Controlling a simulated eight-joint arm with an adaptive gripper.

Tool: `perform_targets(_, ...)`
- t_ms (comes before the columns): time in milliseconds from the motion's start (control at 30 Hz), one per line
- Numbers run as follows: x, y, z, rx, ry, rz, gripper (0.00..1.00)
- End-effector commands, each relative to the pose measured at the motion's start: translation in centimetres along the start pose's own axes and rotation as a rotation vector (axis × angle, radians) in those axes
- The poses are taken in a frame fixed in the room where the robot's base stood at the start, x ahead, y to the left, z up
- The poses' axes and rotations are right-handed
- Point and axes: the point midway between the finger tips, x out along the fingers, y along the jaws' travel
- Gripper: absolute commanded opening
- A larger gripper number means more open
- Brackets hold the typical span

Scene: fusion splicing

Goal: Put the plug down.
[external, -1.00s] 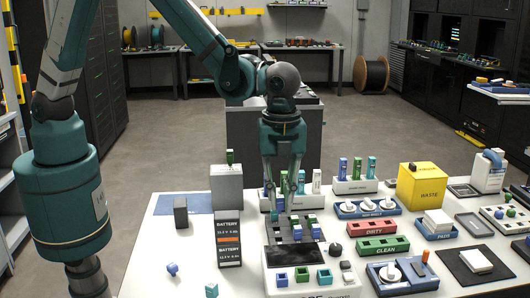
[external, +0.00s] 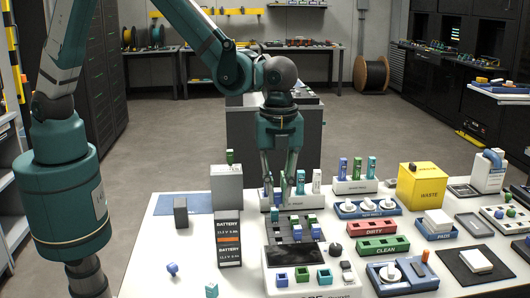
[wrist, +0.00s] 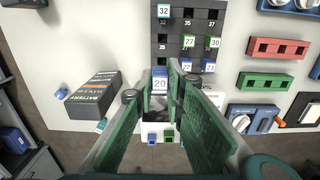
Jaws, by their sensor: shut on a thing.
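Plugs marked 32 (wrist: 163,11), 27 (wrist: 215,43) and 23 (wrist: 209,67) sit in the rack among empty slots. Whether the held plug touches the rack cannot be told.
A battery box (external: 228,240) stands left of the rack, and a grey block (external: 226,187) stands behind it. Red (external: 366,229) and green (external: 382,247) trays lie to the right. Loose plugs (external: 172,269) lie at the front left, with clear table around them.

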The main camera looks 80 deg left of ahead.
Motion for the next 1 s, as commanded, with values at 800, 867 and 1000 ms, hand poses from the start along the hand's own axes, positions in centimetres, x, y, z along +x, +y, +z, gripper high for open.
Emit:
perform_targets(800, -8.4, 8.4, 13.9, -0.004, 0.0, 0.0, 0.04)
perform_targets(867, -9.0, 9.2, 14.9, -0.003, 0.0, 0.0, 0.04)
perform_targets(1000, -10.1, 11.2, 17.1, -0.003, 0.0, 0.0, 0.04)
